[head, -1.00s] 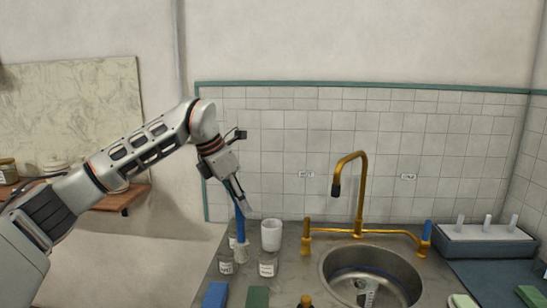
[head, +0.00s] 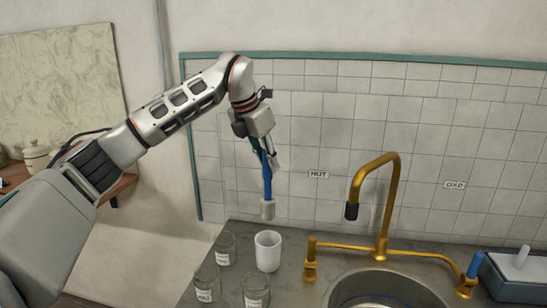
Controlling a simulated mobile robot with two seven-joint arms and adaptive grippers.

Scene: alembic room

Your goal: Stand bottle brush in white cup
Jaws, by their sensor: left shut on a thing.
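The bottle brush has a blue handle (head: 267,184) and a pale, whitish head (head: 267,209) pointing down. My left gripper (head: 268,160) is shut on the upper part of the blue handle and holds the brush nearly upright in the air. The white cup (head: 268,252) stands upright on the grey counter, below the brush in the picture. The brush head appears above the cup's rim with a gap between them; the exact depth between them is hard to tell. The inside bottom of the cup is hidden. My right gripper is out of view.
Several labelled glass jars stand left of and in front of the cup, one at the back left (head: 226,248) and one in front (head: 256,290). A brass faucet (head: 382,215) and a round sink (head: 385,290) lie to the right. The tiled wall (head: 330,150) rises behind.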

